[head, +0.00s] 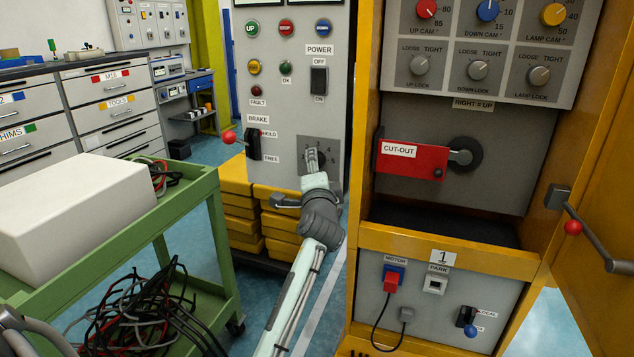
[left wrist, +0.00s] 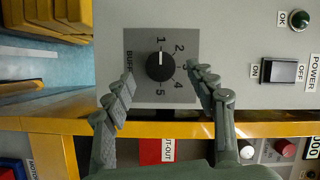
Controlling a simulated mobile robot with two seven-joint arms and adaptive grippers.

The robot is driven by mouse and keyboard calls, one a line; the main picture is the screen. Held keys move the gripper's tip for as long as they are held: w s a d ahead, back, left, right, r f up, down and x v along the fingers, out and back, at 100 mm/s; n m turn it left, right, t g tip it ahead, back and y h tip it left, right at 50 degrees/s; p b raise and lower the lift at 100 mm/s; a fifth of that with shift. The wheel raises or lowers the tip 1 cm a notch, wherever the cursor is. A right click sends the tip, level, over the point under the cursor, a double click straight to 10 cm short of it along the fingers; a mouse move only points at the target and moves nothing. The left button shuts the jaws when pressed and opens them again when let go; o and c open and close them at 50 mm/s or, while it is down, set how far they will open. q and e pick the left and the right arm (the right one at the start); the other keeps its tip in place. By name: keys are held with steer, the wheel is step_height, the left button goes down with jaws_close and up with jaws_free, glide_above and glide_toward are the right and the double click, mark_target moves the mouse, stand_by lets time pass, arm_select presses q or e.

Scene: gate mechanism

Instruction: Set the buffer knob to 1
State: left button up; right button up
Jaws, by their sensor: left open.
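The buffer knob (left wrist: 160,66) is a round black dial on a grey plate (left wrist: 187,100) marked 1 to 5, seen turned sideways in the left wrist view. Its white pointer line points at the 1. My left gripper (left wrist: 162,78) is open, with one finger on each side of the knob and a visible gap to it on both sides. In the head view the left gripper (head: 312,158) reaches up to the plate (head: 330,145) at the lower part of the grey panel and covers part of the knob.
The brake lever (head: 254,143) with its red ball sticks out left of the gripper. A yellow cabinet (head: 364,120) with a red cut-out handle (head: 412,160) stands close on the right. A green cart (head: 215,215) with a white box is at left.

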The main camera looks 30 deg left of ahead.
arm_select(q)
steer(key=v, duration=0.9)
steer(key=shift+s, duration=0.15)
stand_by(1.9)
